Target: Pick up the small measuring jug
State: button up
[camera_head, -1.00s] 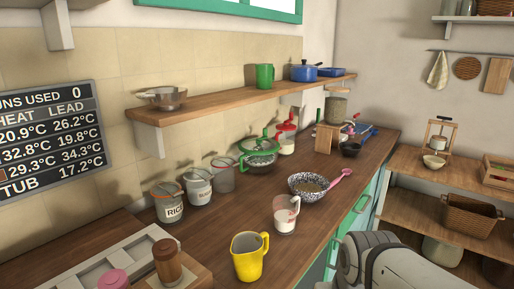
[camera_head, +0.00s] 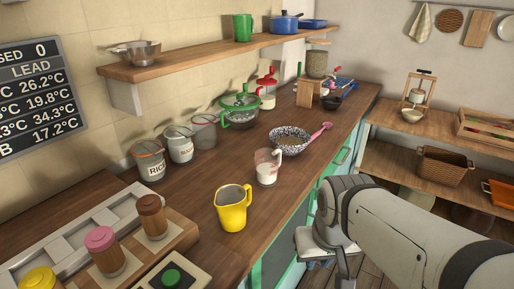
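A small clear jug (camera_head: 267,168) with a pinkish-red handle and pale contents stands upright on the wooden counter, near its front edge. It looks like the small measuring jug, but its markings are too small to read. My arm reaches in from the lower right, and its end drops down in front of the counter, to the right of and below the jug. My gripper (camera_head: 322,250) seems to be at the bottom of the picture, apart from the jug. Its fingers are not clear enough to show open or shut.
A yellow jug (camera_head: 232,208) stands left of the clear jug, nearer the camera. A speckled bowl (camera_head: 289,146) with a pink spoon is behind it. Labelled jars (camera_head: 149,166) stand by the wall. A shaker rack (camera_head: 181,230) fills the near left. Bare counter lies between.

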aim_at(269, 166)
jog(key=u, duration=1.85)
jog(key=k, duration=1.05)
jog(key=z, duration=1.25)
jog(key=i, duration=1)
jog(key=z, duration=0.05)
